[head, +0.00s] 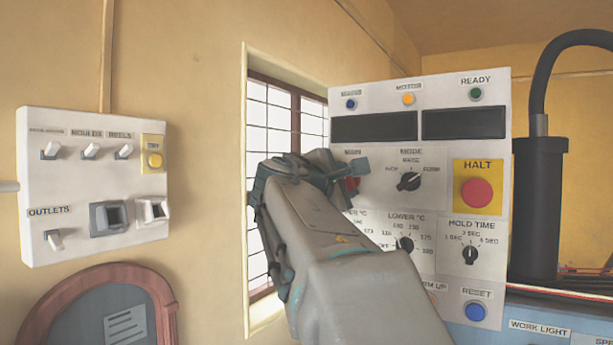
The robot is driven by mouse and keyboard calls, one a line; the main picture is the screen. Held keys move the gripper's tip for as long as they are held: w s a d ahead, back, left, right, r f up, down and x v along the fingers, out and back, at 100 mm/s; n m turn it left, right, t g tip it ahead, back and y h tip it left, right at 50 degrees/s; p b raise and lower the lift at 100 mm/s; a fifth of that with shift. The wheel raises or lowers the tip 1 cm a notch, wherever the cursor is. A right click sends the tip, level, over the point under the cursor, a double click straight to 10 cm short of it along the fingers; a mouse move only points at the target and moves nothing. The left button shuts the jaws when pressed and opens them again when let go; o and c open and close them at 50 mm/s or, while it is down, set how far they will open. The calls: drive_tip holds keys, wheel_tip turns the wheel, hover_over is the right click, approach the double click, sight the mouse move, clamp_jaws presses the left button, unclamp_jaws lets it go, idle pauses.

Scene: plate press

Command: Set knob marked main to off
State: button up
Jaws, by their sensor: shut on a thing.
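The control panel (470,136) stands on the right, and its main label (353,152) shows at the upper left of its knob rows. Below that label a small part of the red main knob (352,184) shows. My gripper (356,170) is at this knob, shut on it. My gripper and arm hide most of the knob, so its pointer and the off mark cannot be read.
Right of my gripper are the mode knob (409,181), the red halt button (477,193), the lower temperature knob (404,244) and the hold time knob (470,254). A switch box (95,215) hangs at left; a window (270,130) lies between.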

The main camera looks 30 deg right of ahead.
drive_tip(key=shift+n+p, duration=0.35)
drive_tip(key=shift+n, duration=0.65)
drive_tip(key=o, duration=1)
drive_tip(key=b+v, duration=0.3)
drive_tip(key=v, duration=1.1)
drive_tip(key=shift+b, duration=0.4)
drive_tip(key=shift+d, duration=0.1)
